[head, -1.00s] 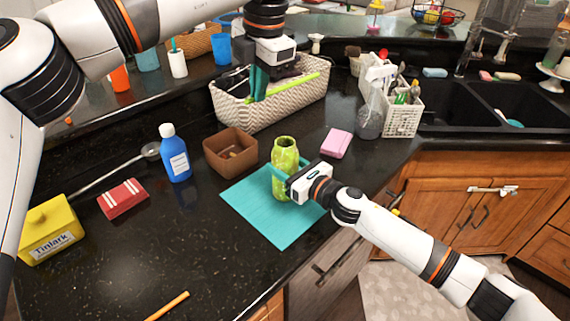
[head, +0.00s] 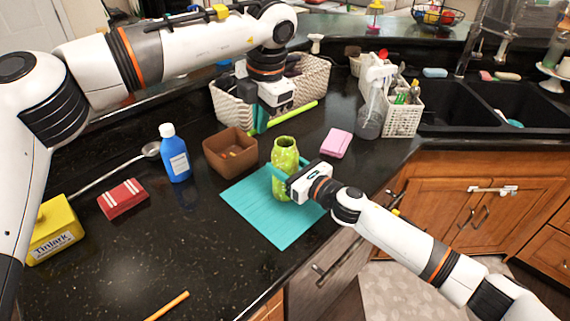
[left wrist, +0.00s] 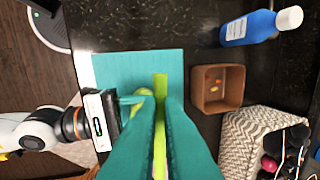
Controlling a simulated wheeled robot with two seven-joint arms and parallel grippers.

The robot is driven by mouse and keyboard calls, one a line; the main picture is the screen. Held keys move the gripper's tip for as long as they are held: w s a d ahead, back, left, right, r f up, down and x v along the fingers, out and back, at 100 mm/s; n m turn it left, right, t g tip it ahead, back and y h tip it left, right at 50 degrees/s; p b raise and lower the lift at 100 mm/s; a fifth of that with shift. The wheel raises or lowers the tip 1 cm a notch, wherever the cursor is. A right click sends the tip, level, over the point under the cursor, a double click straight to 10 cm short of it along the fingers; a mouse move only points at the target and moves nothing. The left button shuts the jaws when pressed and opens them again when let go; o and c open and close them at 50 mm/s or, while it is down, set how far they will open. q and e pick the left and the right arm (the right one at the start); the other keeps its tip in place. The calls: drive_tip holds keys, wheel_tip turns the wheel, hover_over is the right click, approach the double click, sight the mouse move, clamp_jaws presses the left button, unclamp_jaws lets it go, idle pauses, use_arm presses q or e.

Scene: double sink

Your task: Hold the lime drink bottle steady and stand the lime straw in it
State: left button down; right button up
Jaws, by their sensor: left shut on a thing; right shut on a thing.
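The lime drink bottle (head: 284,160) stands upright on the teal mat (head: 285,226). My right gripper (head: 277,175) is shut on its side from the right. My left gripper (head: 261,119) is shut on the lime straw (head: 296,113), above and behind the bottle and apart from it. The straw looks tilted in the head view, its right end higher. In the left wrist view the straw (left wrist: 160,125) runs between my teal fingers, and the bottle (left wrist: 143,93) shows beside it, partly hidden by a finger.
A brown box (head: 231,153) stands left of the bottle, with a woven basket (head: 314,88) behind. A blue bottle (head: 175,155), red box (head: 123,199) and yellow tin (head: 56,232) stand farther left. A pink sponge (head: 336,143) lies to the right. The front counter is mostly clear.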

use_arm(q)
wheel_tip(320, 180, down, 3)
drive_tip(key=shift+r, duration=0.15)
idle(0.3)
drive_tip(key=c, duration=1.5)
unclamp_jaws()
drive_tip(key=shift+r, duration=0.1)
drive_tip(key=r, duration=0.4)
drive_tip(key=s+d+r, duration=0.1)
drive_tip(key=r, duration=0.6)
drive_tip(key=shift+s+d+r, duration=0.25)
drive_tip(key=shift+s+r, duration=0.05)
drive_tip(key=shift+s, duration=0.1)
drive_tip(key=shift+o, duration=0.3)
